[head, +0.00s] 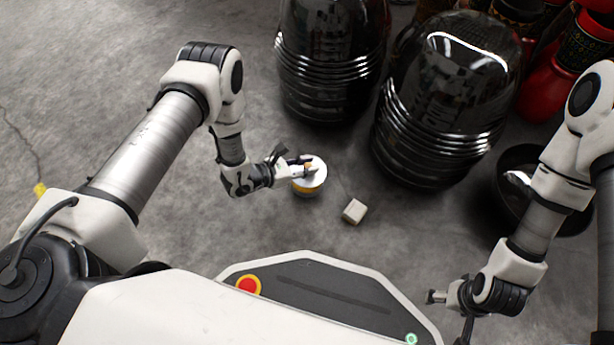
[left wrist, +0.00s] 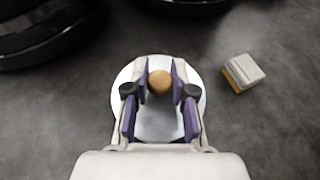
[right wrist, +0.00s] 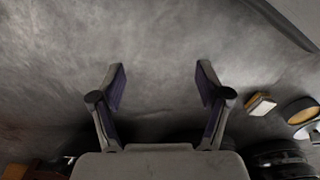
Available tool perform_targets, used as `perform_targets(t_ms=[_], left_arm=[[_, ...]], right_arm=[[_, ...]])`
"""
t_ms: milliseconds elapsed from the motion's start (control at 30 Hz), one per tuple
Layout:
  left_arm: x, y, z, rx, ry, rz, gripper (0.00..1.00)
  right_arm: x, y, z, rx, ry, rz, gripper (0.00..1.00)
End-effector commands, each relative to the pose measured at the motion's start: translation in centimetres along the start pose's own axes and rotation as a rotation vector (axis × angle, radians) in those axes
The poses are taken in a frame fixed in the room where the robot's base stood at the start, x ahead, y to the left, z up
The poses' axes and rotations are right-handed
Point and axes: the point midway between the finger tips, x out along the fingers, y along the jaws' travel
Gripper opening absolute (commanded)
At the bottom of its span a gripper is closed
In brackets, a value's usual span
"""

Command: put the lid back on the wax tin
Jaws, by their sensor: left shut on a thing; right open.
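The white round lid (head: 318,174) has a small wooden knob (left wrist: 160,82). My left gripper (head: 307,165) is shut on this knob, with a purple-padded finger on each side in the left wrist view (left wrist: 160,88). The wax tin (head: 305,192) shows as a yellowish band just under the lid in the head view; the lid hides its top there. In the right wrist view its tan round face (right wrist: 302,112) shows at the right edge, with a white piece beside it. The exact gap between lid and tin is unclear. My right gripper (right wrist: 160,88) is open and empty, away from both.
A small pale block (head: 354,211) with a tan side lies on the grey floor, right of the tin. Large glossy black drums (head: 445,100) stand behind, and a black bowl-like piece (head: 520,180) is at the right. The floor left of the tin is clear.

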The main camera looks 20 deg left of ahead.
Motion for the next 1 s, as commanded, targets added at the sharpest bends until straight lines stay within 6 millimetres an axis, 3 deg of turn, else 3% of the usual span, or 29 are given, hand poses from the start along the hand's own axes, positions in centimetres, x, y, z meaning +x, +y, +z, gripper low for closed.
perform_targets(t_ms=[200,667,700,767,1000], left_arm=[[1.4,0.1,-3.5,-0.002,0.001,0.000,0.00],[1.6,0.0,-3.8,-0.002,0.001,0.000,0.00],[1.6,0.0,-3.8,-0.002,0.001,0.000,0.28],[1.5,0.0,-3.7,-0.002,0.001,0.000,0.49],[1.5,0.0,-3.7,-0.002,0.001,0.000,0.49]], right_arm=[[3.7,0.0,-0.9,-0.014,0.027,0.003,0.76],[3.8,0.0,-1.2,-0.017,0.034,0.004,0.76],[3.8,0.0,-1.2,-0.017,0.034,0.004,0.76],[3.7,0.0,-1.2,-0.017,0.034,0.004,0.76],[3.7,0.0,-1.2,-0.017,0.034,0.004,0.76]])
